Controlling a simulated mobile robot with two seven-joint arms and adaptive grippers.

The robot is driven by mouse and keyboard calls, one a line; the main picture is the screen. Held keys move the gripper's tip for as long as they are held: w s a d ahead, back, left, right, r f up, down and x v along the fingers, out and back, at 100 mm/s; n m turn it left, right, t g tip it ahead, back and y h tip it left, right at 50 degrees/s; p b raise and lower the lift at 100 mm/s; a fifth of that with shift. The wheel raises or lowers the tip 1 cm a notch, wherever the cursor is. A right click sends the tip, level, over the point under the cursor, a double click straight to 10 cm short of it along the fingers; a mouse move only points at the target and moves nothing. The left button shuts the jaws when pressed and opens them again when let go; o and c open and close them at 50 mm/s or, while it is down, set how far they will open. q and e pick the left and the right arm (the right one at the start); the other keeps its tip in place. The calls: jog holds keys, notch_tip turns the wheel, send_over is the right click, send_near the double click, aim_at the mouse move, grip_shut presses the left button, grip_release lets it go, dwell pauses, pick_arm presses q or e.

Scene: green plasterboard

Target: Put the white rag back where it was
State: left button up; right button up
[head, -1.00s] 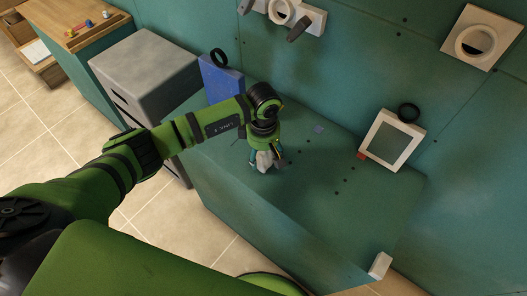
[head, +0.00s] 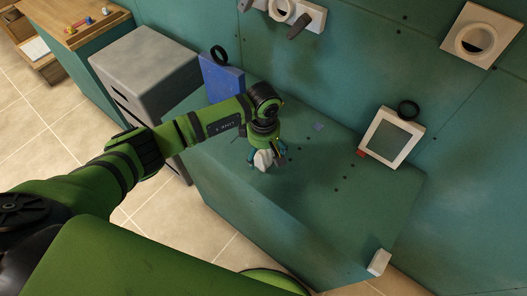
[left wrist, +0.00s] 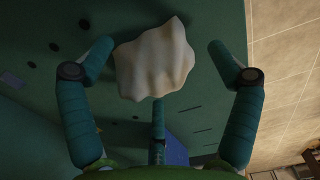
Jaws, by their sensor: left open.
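The white rag (head: 263,159) is a small crumpled cloth at my left gripper, above or on the green bench top (head: 330,200). In the left wrist view the rag (left wrist: 155,58) lies between and beyond the spread fingers. My left gripper (head: 267,157) is open, with its fingers (left wrist: 160,70) apart on both sides of the rag. A gap shows between the rag and the right-hand finger; the left-hand finger is close to its edge, and I cannot tell if they touch. My right gripper is not in view.
A blue board (head: 222,80) with a black ring stands at the bench's back left. A white-framed panel (head: 392,139) leans at the back right. A white block (head: 379,263) sits at the front right corner. A grey drawer cabinet (head: 147,70) stands left. The bench's middle right is mostly clear.

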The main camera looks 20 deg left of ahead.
pick_arm(q)
notch_tip(320, 180, up, 12)
jog(key=b, duration=0.2)
jog(key=shift+f, duration=0.25)
